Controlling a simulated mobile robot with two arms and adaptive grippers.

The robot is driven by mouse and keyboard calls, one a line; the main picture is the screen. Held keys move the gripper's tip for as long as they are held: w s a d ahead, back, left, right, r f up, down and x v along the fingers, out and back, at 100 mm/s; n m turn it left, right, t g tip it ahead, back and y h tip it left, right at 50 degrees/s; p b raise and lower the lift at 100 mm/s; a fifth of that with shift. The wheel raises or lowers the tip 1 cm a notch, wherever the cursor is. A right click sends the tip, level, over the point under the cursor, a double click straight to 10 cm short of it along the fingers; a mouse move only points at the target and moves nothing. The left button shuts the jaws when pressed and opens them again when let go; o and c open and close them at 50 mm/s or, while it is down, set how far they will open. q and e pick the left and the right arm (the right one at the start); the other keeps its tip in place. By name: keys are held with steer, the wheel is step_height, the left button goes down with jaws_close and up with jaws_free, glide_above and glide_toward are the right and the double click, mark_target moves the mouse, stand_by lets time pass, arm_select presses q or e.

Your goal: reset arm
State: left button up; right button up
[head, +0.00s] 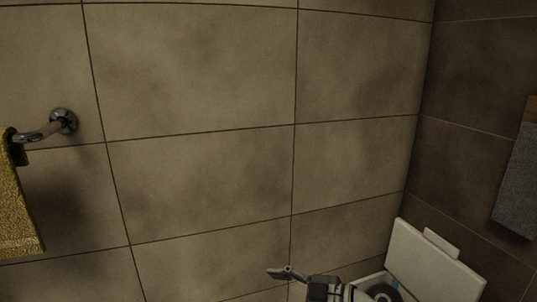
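My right gripper (286,273) shows at the bottom of the head view, with its arm coming in from the lower right. Its dark fingers point to the left in front of the tiled wall. I see nothing held in it, but it is small and partly cut off, so I cannot tell whether it is open or shut. My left gripper and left arm are not in view.
A white raised lid or panel (432,266) stands at the lower right, just beside my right arm. A yellow towel (22,205) hangs from a chrome bar (42,131) at the left. A grey towel (517,185) hangs on the dark right wall. The beige wall (200,185) is bare.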

steer(key=d+r+m+t+h, duration=0.3)
steer(key=d+r+m+t, duration=0.55)
steer(key=t, duration=0.45)
steer(key=s+d+f+m+g+h, duration=0.2)
steer(key=s+d+f+m+h, duration=0.1)
steer(key=d+f+m+h, duration=0.35)
steer(key=s+d+f+m+g+h, duration=0.2)
steer(key=s+d+f+m+h, duration=0.1)
steer(key=d+f+m+h, duration=0.3)
steer(key=s+a+f+n+g+y, duration=0.1)
steer(key=s+f+n+g, duration=0.1)
steer(key=s+f+g, duration=0.75)
steer(key=s+a+f+n+g+y, duration=0.15)
steer(key=s+f, duration=0.35)
steer(key=s, duration=1)
step_height(320, 180, down, 24)
steer(key=g+h+p, duration=0.1)
steer(key=g+p, duration=0.1)
steer(key=s+d+f, duration=0.3)
steer(key=s+f, duration=1.2)
steer(key=s, duration=0.2)
steer(key=shift+s+f+g+p, duration=0.25)
steer(key=shift+s+g+p, duration=0.1)
steer(key=shift+g+p, duration=0.1)
